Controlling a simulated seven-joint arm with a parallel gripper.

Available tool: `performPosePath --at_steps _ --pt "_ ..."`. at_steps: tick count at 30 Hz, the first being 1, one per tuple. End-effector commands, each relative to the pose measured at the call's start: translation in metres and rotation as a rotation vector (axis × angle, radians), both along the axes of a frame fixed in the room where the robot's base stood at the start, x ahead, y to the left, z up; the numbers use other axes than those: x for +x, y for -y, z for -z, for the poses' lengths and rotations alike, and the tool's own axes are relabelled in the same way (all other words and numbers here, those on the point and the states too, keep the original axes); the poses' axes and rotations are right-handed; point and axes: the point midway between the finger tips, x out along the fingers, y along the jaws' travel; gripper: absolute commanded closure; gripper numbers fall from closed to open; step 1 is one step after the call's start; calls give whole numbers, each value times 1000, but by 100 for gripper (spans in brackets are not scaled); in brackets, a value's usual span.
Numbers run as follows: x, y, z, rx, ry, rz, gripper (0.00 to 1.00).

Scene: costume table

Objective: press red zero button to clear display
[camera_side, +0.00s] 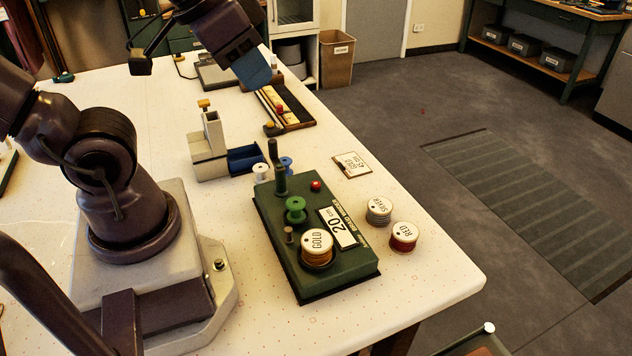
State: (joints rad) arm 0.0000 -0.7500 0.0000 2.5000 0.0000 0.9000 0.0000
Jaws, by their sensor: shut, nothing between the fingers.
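The red button (316,185) is a small round knob on top of the dark green measuring machine (290,276), near its back right corner. The machine's white display (339,228) reads 20 cm. A spool labelled GOLD (317,244) sits at the front of the machine, and a green spool or wheel (296,208) sits behind it. My gripper (259,78) is shut and empty. It is held above the back part of the table, up and left of the red button in the picture, well apart from the machine.
Spools labelled SILVER (379,210) and RED (404,236) stand right of the machine. A card (351,165) lies behind them. A beige and blue device (211,147) stands back left. A dark tray (288,105) lies farther back. An upright post (277,168) rises from the machine's back end.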

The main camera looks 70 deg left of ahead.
Motion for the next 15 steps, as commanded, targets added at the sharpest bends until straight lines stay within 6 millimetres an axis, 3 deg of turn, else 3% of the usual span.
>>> performPosePath --at_steps 7,15 --pt "1 -7 5 0 -24 -34 100" --pt "21 -36 40 -55 -233 -201 100"
